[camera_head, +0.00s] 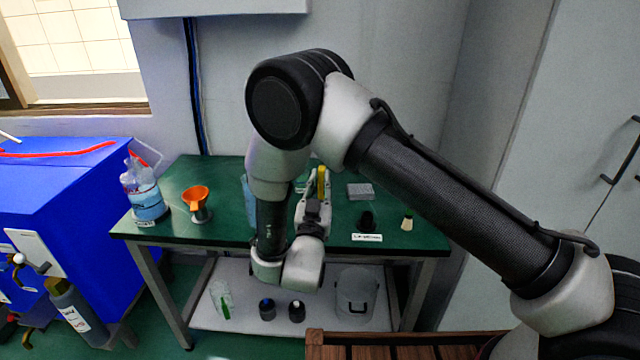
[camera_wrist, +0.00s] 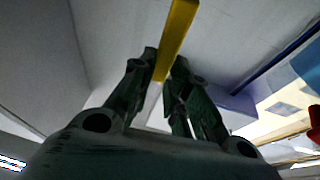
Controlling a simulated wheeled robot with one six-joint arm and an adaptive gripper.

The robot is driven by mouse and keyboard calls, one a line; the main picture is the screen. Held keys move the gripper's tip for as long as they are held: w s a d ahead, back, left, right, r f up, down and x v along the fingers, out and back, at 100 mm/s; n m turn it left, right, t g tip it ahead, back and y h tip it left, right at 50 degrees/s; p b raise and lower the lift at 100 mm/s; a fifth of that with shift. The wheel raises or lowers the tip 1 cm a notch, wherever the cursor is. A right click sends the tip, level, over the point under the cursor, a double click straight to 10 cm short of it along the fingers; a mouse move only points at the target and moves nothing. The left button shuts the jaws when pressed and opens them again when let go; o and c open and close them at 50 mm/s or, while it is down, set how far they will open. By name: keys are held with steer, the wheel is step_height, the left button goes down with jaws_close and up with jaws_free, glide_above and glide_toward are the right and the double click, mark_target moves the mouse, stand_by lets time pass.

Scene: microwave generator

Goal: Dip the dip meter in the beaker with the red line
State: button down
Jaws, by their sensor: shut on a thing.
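A yellow stick-like thing, seemingly the dip meter (camera_head: 321,182), stands up from my gripper (camera_head: 319,200) above the green table. In the wrist view the yellow dip meter (camera_wrist: 178,38) is between the two fingertips of my gripper (camera_wrist: 166,72), which is shut on it. A bluish transparent vessel (camera_head: 248,193) on the table is mostly hidden behind my arm. It may be a beaker, but no red line shows on it. A greenish clear thing (camera_head: 302,183) shows partly beside my gripper, and I cannot tell what it is.
The green table (camera_head: 185,177) bears a bottle of blue liquid (camera_head: 147,203), an orange funnel (camera_head: 197,197), a grey block (camera_head: 361,191), a black item (camera_head: 366,220) and a small flask (camera_head: 407,222). A blue cabinet (camera_head: 60,200) stands left. The lower shelf (camera_head: 250,317) holds several containers.

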steer(key=shift+r, duration=0.15)
step_height(320, 180, up, 9)
stand_by(1.0)
stand_by(0.7)
